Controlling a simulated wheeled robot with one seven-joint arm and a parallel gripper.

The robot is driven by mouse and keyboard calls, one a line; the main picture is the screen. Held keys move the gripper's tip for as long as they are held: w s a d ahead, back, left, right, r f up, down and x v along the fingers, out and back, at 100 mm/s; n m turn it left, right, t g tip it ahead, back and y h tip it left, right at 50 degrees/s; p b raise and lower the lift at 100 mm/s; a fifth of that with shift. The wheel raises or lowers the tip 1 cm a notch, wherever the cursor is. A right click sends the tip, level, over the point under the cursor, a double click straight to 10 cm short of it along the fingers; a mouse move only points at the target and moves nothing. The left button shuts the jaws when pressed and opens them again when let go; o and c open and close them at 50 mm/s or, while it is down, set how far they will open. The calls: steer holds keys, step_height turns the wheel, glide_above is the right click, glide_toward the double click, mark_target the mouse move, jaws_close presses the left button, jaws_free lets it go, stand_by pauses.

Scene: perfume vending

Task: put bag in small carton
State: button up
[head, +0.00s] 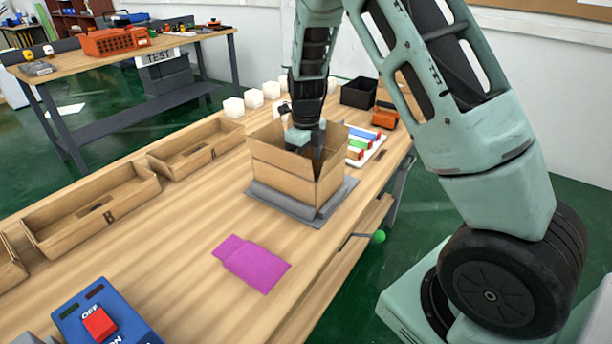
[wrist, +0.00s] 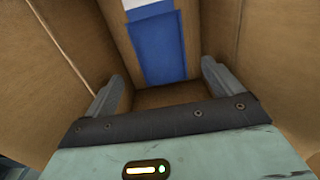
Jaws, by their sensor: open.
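The small carton (head: 295,176) is an open brown box with its flaps up, standing on a grey mat (head: 325,207) on the wooden table. My gripper (head: 318,150) reaches down into it, its fingertips hidden by the walls. In the wrist view my gripper (wrist: 160,77) is open, with nothing between its fingers. A flat blue piece with a white top (wrist: 158,45) shows beyond the fingers, against the brown carton inside; I cannot tell if it is the bag. A flat magenta pouch-like piece (head: 255,265) lies on the table in front of the carton.
Open brown trays (head: 95,225) line the table's left side. White cubes (head: 234,107) and a black bin (head: 358,92) stand behind the carton. A white tray of coloured items (head: 366,148) is close to its right. A blue switch box (head: 75,322) sits at front left.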

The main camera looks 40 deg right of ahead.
step_height(320, 180, up, 6)
steer(key=shift+f, duration=0.1)
stand_by(0.6)
